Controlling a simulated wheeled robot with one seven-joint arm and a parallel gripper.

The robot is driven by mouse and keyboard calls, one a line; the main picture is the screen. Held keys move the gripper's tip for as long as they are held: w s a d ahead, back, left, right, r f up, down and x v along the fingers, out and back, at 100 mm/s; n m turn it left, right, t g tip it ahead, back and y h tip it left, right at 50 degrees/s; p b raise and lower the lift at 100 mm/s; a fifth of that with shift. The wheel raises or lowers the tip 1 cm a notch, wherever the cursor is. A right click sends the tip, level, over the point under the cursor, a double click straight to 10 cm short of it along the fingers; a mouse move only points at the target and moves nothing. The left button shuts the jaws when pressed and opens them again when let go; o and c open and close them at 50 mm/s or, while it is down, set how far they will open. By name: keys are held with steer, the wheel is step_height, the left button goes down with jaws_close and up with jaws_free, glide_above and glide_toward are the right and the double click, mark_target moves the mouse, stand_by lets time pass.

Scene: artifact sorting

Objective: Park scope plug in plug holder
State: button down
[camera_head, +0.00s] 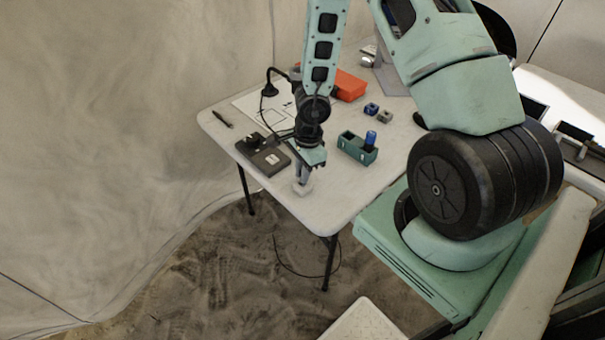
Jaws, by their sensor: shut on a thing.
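My gripper (303,176) points down over the front part of the white table. It is shut on a small pale piece (303,189) at its fingertips, close to the tabletop. The piece is too small to tell for sure that it is the scope plug, or whether it touches the table. A green block holder (352,146) stands to the right of my gripper, apart from it. A blue upright piece (371,138) sits in the holder's right end; its left part looks open.
A dark flat box (264,158) lies left of my gripper. A black device with a cable (270,90), white sheets, an orange case (349,86) and small blue (371,109) and grey (385,117) blocks are farther back. A pen (222,119) lies far left. A thin cable hangs below the table.

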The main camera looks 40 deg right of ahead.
steer(key=shift+f, duration=0.15)
steer(key=c, duration=1.4)
jaws_free()
steer(key=shift+c, duration=0.2)
